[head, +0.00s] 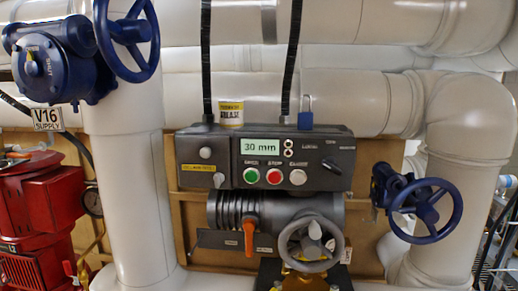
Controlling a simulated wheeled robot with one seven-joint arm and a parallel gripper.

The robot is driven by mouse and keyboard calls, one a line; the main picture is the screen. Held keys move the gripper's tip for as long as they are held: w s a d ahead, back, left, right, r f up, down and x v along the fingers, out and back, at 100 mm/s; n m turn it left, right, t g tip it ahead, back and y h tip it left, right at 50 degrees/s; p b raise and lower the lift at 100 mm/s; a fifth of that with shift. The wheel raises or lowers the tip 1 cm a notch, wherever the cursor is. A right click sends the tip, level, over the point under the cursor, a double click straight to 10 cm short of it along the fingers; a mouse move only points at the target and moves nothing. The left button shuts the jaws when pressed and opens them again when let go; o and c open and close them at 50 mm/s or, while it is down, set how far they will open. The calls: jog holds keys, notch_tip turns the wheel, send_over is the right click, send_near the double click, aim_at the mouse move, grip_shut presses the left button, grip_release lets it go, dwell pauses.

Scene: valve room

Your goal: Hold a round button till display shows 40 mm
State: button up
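A dark grey control box (215,152) sits in the middle of the head view. Its display (264,145) reads 30 mm. Below the display is a row of round buttons: green (251,176), red (274,176) and white (298,177). Small labels stand above them, too small to read surely. A grey round knob (206,153) is on the box's left part. A dark knob or lever (331,166) is on its right part. My gripper is not in view, and nothing touches the buttons.
Below the box are a dark cylinder with an orange lever (249,237) and a grey handwheel (310,244). Blue handwheels stand at upper left (128,40) and right (427,210). A red machine (42,210) is at left. Thick white pipes surround the box; its front looks unobstructed.

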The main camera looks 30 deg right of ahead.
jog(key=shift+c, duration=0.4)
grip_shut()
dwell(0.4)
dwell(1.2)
